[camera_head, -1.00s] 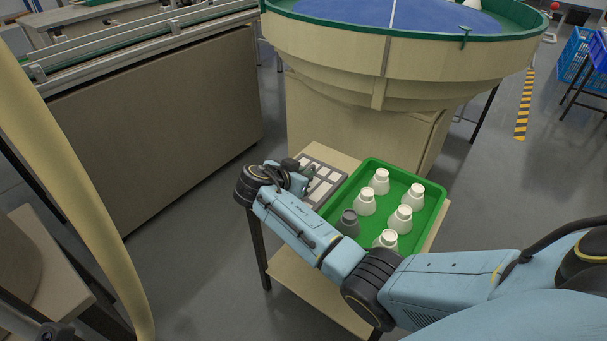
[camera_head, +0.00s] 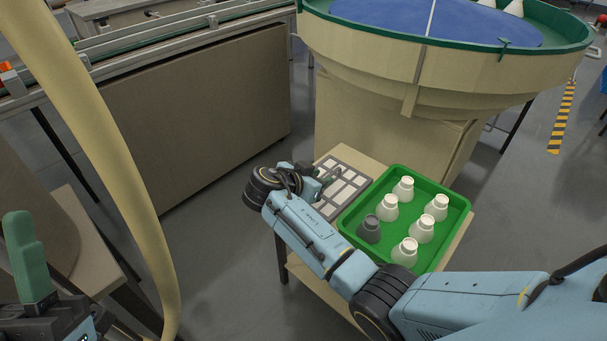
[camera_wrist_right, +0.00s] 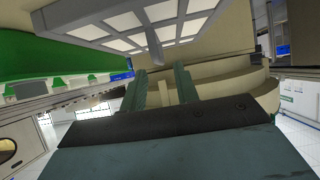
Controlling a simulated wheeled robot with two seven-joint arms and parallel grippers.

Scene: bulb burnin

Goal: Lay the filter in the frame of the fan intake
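The filter (camera_head: 347,188), a flat grey grid with pale panes, lies on the small beige cart left of the green tray. In the right wrist view the filter (camera_wrist_right: 150,20) fills the top, with a narrow grey tab at its near edge. My right gripper (camera_head: 327,178) is at the filter's left edge. In the wrist view its two dark green fingers (camera_wrist_right: 162,82) stand apart, with the tab just beyond their tips. My left gripper (camera_head: 27,255) shows at the lower left edge, its green fingers overlapping in view. I cannot make out the fan intake's frame.
The green tray (camera_head: 458,222) holds several white bulb-shaped pieces and one grey one. A large beige bowl machine (camera_head: 400,60) stands right behind the cart. A conveyor (camera_head: 190,110) is at the back left, a curved beige post (camera_head: 100,150) in front of it. Floor is free between.

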